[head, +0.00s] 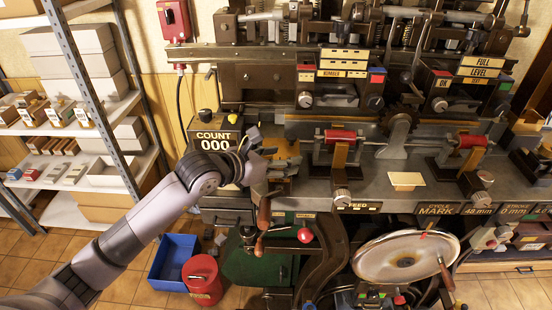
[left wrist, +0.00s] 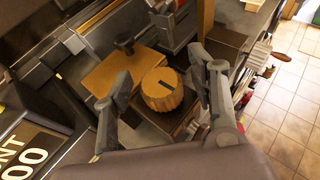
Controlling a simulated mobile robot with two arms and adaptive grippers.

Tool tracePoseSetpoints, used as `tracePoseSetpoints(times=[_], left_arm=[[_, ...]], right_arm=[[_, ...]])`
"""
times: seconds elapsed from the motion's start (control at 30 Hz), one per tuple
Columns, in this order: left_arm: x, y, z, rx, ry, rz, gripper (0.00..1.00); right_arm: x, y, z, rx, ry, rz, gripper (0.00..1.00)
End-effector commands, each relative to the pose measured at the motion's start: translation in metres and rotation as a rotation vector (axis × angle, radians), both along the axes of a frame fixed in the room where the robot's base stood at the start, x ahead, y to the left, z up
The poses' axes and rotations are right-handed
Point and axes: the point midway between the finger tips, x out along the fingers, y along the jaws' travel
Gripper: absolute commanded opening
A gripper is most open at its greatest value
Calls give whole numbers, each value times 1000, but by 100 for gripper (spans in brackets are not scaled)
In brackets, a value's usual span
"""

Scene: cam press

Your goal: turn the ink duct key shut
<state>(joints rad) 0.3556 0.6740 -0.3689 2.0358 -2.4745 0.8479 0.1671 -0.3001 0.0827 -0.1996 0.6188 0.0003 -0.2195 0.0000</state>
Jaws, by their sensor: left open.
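My left gripper (head: 270,166) is at the left end of the press bed, just right of the count box, with its fingers apart. In the left wrist view, a round, ribbed yellow-brown knob (left wrist: 162,92) with a dark bar across its top lies between the open fingers. It looks like the ink duct key. I see gaps beside it and no grip on it; its depth relative to the fingertips is hard to tell. In the head view the knob is hidden or too small to make out. My right gripper is not in view.
The count box (head: 214,140) reads 000, close by my left wrist. A tan plate (left wrist: 120,62) and a dark knob (left wrist: 124,42) lie beside the ribbed knob. A wooden-handled crank (head: 263,215) hangs below the gripper. A blue bin (head: 170,262) and red can (head: 203,278) stand on the floor.

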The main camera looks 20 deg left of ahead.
Motion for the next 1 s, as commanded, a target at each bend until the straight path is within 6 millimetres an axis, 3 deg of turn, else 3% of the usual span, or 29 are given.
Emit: tracePoseSetpoints(times=[0.17, 0.6, 1.0], left_arm=[[-14, 8, 6, 2, 1, 1, 53], [-85, 46, 38, 1, 4, 1, 53], [-98, 52, 46, 0, 1, 0, 53]], right_arm=[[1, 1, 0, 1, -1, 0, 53], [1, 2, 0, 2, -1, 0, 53], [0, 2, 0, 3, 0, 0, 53]])
